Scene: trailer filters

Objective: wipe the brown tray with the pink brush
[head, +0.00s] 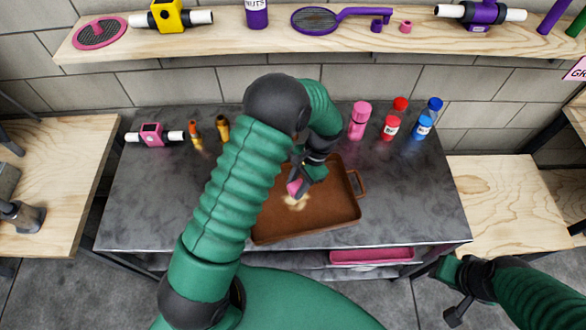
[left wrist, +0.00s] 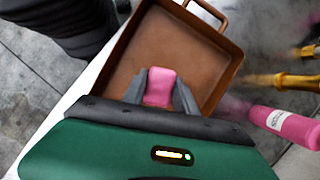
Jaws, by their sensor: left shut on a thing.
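The brown tray (head: 337,212) lies on the dark table, with a looped handle at its right side. It also shows in the left wrist view (left wrist: 200,62). My left gripper (head: 300,186) is over the tray, shut on the pink brush (head: 293,188). The brush's pale bristles point down at the tray floor and look to be on or close to it; contact is unclear. In the left wrist view the pink brush (left wrist: 160,87) sits between both fingers. My left arm hides the tray's left part. My right gripper (head: 457,307) is off the table at the lower right, its fingers unclear.
Pink, red and blue bottles (head: 392,127) stand behind the tray to the right. A pink and white filter part (head: 152,135) and small yellow-orange items (head: 222,128) are at the back left. A loaded wooden shelf (head: 235,41) runs above. The table's right front is clear.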

